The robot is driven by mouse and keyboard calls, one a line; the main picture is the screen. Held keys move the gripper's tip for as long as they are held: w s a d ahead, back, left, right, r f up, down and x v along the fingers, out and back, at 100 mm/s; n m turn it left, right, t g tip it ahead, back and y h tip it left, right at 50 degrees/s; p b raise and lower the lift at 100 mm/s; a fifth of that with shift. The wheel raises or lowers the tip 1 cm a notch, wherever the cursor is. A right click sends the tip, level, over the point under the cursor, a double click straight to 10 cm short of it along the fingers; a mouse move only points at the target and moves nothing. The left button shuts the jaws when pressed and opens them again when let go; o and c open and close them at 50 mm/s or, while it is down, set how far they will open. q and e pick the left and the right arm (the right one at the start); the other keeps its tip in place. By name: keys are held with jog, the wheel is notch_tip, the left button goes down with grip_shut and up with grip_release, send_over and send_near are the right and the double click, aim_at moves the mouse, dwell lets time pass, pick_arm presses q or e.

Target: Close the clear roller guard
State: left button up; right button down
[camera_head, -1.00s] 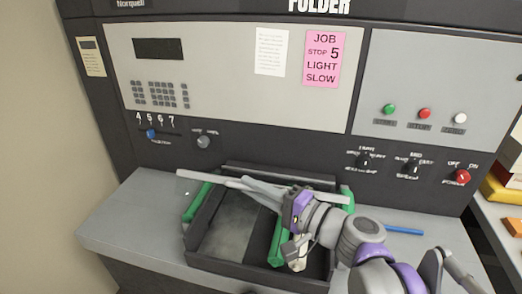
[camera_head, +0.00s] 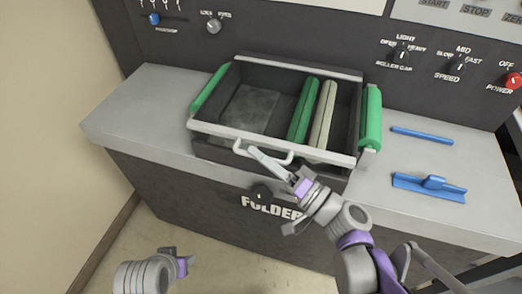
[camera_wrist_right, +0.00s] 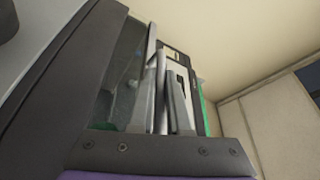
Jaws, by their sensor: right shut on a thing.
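The clear roller guard shows as a pale front bar (camera_head: 310,151) with a looped handle along the front of the roller well; its clear panel is hard to make out. The bar lies low, at the well's front rim; I cannot tell whether it is fully seated. My right gripper (camera_head: 254,152) is shut on the guard's handle, reaching up from the front right. The right wrist view shows its grey fingers (camera_wrist_right: 166,101) together near a pale bar. My left gripper (camera_head: 176,258) hangs low at the left, away from the guard; its jaw state is unclear.
The dark well holds a green roller (camera_head: 303,110) and a cream roller (camera_head: 323,113). Green rollers flank it at left (camera_head: 210,88) and right (camera_head: 372,118). A blue rod (camera_head: 422,135) and a blue flat tool (camera_head: 428,187) lie on the right counter. The left counter is clear.

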jog(key=shift+s+f, duration=0.1)
jog(key=shift+f, duration=0.25)
jog(key=c, duration=0.9)
grip_release()
jog(key=shift+r, duration=0.1)
jog(key=v, duration=1)
jog(key=shift+s+d, duration=0.2)
jog(key=shift+d, duration=0.05)
